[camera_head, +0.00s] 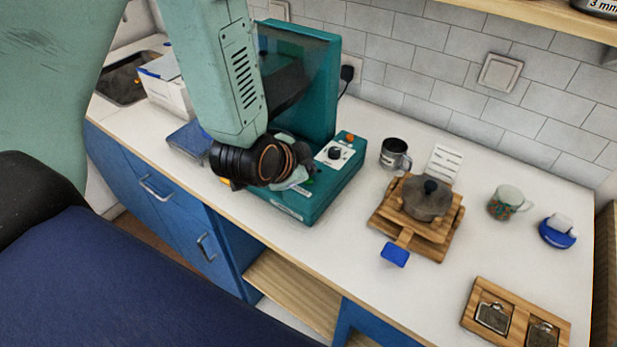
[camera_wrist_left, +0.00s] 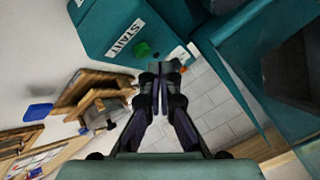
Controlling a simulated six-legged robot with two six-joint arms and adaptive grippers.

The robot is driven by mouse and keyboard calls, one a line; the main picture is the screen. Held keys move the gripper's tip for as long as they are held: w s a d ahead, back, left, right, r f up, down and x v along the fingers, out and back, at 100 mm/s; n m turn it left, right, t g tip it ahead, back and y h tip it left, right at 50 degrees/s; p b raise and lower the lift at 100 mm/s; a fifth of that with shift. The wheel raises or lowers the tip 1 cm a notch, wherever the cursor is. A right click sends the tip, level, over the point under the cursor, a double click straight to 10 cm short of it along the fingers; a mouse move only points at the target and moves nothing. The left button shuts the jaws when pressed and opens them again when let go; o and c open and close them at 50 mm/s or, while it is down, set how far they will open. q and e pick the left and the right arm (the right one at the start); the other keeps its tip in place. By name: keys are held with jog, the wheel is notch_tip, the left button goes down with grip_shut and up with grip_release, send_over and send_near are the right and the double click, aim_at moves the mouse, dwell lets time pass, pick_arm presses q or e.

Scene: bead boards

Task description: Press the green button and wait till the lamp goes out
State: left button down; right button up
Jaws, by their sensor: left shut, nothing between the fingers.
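The teal machine (camera_head: 318,200) stands on the counter under my left arm. Its front panel carries a black knob (camera_head: 335,153) and a small orange lamp (camera_head: 350,138); I cannot tell for sure whether the lamp is lit. The green button (camera_wrist_left: 143,49) shows in the left wrist view beside a white START label (camera_wrist_left: 123,38). My left gripper (camera_wrist_left: 160,68) is shut and empty, its fingertips close to the button; I cannot tell whether they touch it. In the head view my left gripper (camera_head: 292,178) is over the machine's front and largely covered by my wrist. My right gripper is not in view.
A blue scale (camera_head: 188,140) lies left.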

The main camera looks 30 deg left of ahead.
pick_arm(q)
jog(key=shift+s+r, duration=0.1)
jog(key=shift+s, duration=0.1)
jog(key=shift+w+f, duration=0.25)
jog(key=shift+f, duration=0.3)
jog(key=shift+s, duration=0.1)
